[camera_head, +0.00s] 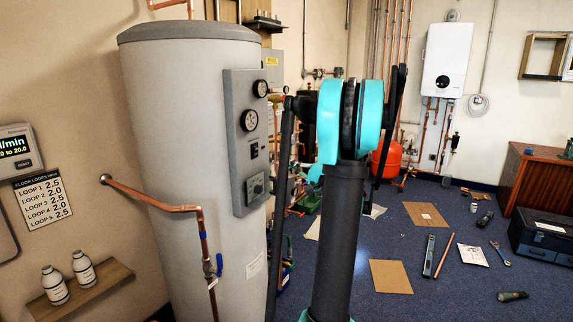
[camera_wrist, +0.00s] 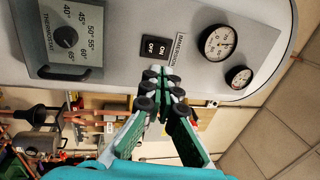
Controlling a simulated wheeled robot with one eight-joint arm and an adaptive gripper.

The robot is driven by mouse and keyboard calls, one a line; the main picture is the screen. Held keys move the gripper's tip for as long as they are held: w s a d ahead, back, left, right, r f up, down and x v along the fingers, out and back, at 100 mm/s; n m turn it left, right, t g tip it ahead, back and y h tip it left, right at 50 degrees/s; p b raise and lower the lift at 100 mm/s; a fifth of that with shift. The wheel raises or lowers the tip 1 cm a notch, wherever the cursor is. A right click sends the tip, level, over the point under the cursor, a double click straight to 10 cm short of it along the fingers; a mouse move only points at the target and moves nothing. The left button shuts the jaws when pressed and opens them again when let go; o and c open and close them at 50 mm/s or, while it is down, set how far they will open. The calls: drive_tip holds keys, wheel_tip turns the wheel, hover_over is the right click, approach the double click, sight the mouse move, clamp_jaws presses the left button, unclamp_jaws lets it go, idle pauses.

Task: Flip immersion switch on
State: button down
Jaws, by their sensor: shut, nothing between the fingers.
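The immersion switch (camera_wrist: 155,47) is a small black rocker marked ON and OFF, beside an IMMERSION label (camera_wrist: 179,50), on the grey control panel (camera_wrist: 120,75). In the head view, the switch (camera_head: 254,151) sits on the panel (camera_head: 236,130) of the tall grey cylinder (camera_head: 165,120), between the lower gauge and the thermostat. I cannot tell which way the rocker is tipped. In the wrist view, my gripper (camera_wrist: 161,88) is shut and empty, its fingertips just below the switch in the picture. I cannot tell whether they touch the panel. The head view does not clearly show the fingertips.
The thermostat knob (camera_wrist: 66,37) and two round gauges, one larger (camera_wrist: 219,43) and one smaller (camera_wrist: 239,77), flank the switch. A copper pipe (camera_head: 150,197) runs across the cylinder's front. Cardboard sheets (camera_head: 391,277) and tools lie on the blue floor at right.

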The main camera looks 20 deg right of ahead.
sight(256, 150)
drive_tip(key=x, duration=1)
drive_tip(key=shift+w+a+r, duration=0.1)
drive_tip(key=shift+w+a, duration=0.15)
drive_tip(key=shift+w, duration=0.05)
drive_tip(key=shift+w+a+r+g+h, duration=0.25)
drive_tip(key=shift+r+g+h, duration=0.15)
drive_tip(key=shift+g, duration=0.2)
drive_tip(key=shift+f, duration=0.1)
drive_tip(key=shift+s+d, duration=0.1)
drive_tip(key=shift+d, duration=0.05)
drive_tip(key=v, duration=1.1)
drive_tip(key=shift+s+d, duration=0.25)
drive_tip(key=shift+s, duration=0.1)
drive_tip(key=shift+f, duration=0.1)
